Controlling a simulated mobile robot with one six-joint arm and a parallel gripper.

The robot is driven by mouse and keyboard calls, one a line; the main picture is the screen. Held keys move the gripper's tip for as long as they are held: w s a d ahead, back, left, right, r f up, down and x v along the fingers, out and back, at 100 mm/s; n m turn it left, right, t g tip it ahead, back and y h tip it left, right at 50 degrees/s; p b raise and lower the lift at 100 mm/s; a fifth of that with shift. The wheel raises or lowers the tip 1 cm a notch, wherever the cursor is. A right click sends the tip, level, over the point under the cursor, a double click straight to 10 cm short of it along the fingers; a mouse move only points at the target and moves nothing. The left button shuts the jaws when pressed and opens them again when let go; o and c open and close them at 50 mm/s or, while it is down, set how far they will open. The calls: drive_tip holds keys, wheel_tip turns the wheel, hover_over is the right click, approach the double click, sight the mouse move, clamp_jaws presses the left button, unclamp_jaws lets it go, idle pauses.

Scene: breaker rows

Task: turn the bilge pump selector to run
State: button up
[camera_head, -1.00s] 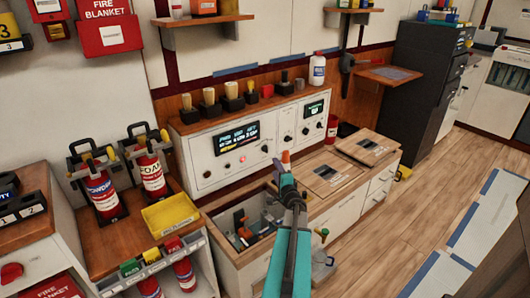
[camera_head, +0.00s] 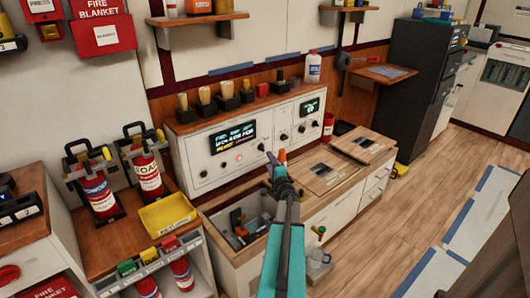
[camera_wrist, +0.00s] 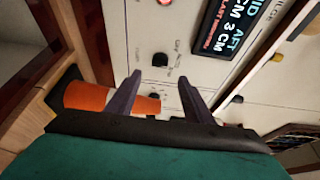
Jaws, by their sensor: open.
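A white control panel (camera_head: 203,160) stands at the back of the counter, with a lit display, a red lamp and several dark knobs. My gripper (camera_head: 276,161) is in front of its lower middle. In the wrist view my gripper (camera_wrist: 160,84) is open, its two dark fingers apart with nothing clamped between them. A black knob (camera_wrist: 160,60) shows on the panel beyond the gap between the fingertips. Small lettering beside it is too small to read, so I cannot tell whether it is the bilge pump selector.
An orange cylinder (camera_wrist: 85,97) lies close to the left finger in the wrist view. An open compartment with tools (camera_head: 240,228) is below the panel. Wooden-handled brushes (camera_head: 204,95) stand on the panel's top. Fire extinguishers (camera_head: 147,170) and a yellow tray (camera_head: 168,214) are at left.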

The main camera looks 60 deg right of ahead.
sight(263, 149)
drive_tip(key=shift+p+x, duration=0.4)
drive_tip(key=shift+x, duration=4.5)
drive_tip(key=c, duration=1)
